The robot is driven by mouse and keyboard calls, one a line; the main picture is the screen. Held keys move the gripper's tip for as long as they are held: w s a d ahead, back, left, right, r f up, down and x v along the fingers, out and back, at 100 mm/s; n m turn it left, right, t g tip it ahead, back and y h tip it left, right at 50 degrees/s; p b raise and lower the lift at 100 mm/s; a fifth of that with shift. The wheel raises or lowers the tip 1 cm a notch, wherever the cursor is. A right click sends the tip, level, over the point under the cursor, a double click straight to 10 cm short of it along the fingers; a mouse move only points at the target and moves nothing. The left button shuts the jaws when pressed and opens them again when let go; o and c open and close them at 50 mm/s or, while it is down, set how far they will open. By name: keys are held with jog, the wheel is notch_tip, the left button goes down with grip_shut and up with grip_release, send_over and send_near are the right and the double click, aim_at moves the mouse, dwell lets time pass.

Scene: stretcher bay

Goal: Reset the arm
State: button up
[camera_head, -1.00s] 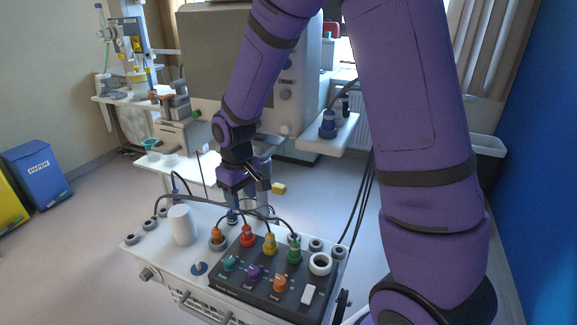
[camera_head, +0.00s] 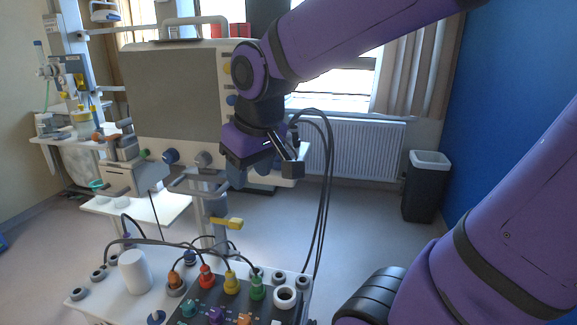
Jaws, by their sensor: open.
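My gripper (camera_head: 285,165) hangs at the end of my purple arm, in the middle of the view. It is open, and nothing shows between its fingers. It is in front of the large grey-fronted machine (camera_head: 172,95) and above the cart's white top (camera_head: 110,300), clear of the plugs. My arm comes in from the upper right, and another purple link of mine fills the lower right.
The cart below holds a white cylinder (camera_head: 135,272), a dark panel with coloured knobs (camera_head: 215,305), and several coloured plugs with black cables. A dark bin (camera_head: 426,188) stands by the radiator (camera_head: 355,147).

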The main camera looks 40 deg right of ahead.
jog(key=s+d+r+m+t, duration=0.1)
jog(key=s+r, duration=0.2)
jog(key=s, duration=0.5)
jog(key=shift+s+d, duration=0.2)
jog(key=shift+s, duration=0.1)
jog(key=shift+o, duration=0.5)
jog(key=shift+w, duration=0.1)
